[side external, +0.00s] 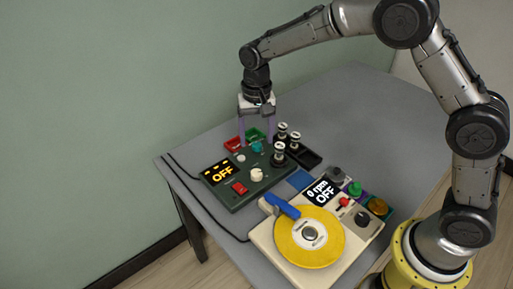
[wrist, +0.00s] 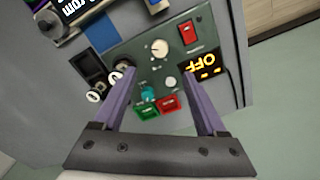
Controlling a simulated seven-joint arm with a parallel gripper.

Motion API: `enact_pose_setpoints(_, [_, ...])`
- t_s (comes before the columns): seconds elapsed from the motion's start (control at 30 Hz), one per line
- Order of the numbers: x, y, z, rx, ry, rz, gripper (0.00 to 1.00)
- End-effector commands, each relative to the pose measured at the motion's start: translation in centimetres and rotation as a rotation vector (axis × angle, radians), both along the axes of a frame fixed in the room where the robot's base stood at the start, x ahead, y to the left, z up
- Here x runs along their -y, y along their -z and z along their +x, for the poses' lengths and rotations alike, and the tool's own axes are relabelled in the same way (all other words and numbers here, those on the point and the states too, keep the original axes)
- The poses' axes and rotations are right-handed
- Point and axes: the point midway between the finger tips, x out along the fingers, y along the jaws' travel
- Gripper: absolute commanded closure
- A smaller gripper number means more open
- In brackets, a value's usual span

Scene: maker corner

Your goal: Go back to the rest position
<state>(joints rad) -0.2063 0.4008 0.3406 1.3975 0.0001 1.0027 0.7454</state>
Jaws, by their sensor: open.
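My gripper (side external: 256,140) is open, with its two purple fingers pointing down over the back edge of a dark green control box (side external: 236,198). Nothing is held between the fingers. In the wrist view my gripper (wrist: 158,78) has its fingers spread, with the box (wrist: 140,48) showing between and beyond them. A teal knob (wrist: 149,94) on the box lies between the fingers in that view. The box carries a red switch (side external: 239,188), a cream knob (side external: 257,174) and a display (side external: 220,173) reading OFF.
A cream machine (side external: 275,262) with a yellow disc (side external: 300,250), blue arm and "0 rpm OFF" display is in front. The grey table (side external: 345,110) is clear at the back.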

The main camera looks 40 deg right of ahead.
Motion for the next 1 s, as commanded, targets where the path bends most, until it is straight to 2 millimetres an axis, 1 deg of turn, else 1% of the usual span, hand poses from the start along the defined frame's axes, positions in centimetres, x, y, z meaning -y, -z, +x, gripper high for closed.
enact_pose_setpoints(0.03, [0.0, -0.5, 0.0, 0.001, 0.0, 0.0, 0.26])
enact_pose_setpoints(0.13, [0.0, -1.0, 0.0, 0.001, 0.0, 0.0, 0.26])
enact_pose_setpoints(0.47, [0.1, -1.1, 0.0, 0.001, 0.001, 0.0, 0.26])
enact_pose_setpoints(0.57, [0.5, -2.3, 0.3, 0.026, 0.011, 0.005, 0.26])
enact_pose_setpoints(0.67, [1.3, -5.8, 0.4, 0.095, 0.028, 0.018, 0.26])
enact_pose_setpoints(0.7, [1.8, -7.5, -0.1, 0.122, 0.036, 0.023, 0.26])
enact_pose_setpoints(0.77, [2.7, -10.2, -1.2, 0.167, 0.051, 0.03, 0.26])
enact_pose_setpoints(0.8, [3.3, -11.9, -2.3, 0.196, 0.057, 0.034, 0.26])
enact_pose_setpoints(0.87, [4.2, -14.2, -4.0, 0.237, 0.057, 0.038, 0.26])
enact_pose_setpoints(0.9, [4.8, -15.5, -5.4, 0.262, 0.052, 0.039, 0.26])
enact_pose_setpoints(0.97, [5.6, -17.2, -7.4, 0.3, 0.039, 0.037, 0.26])
enact_pose_setpoints(1.0, [6.1, -18.2, -8.9, 0.324, 0.027, 0.036, 0.26])
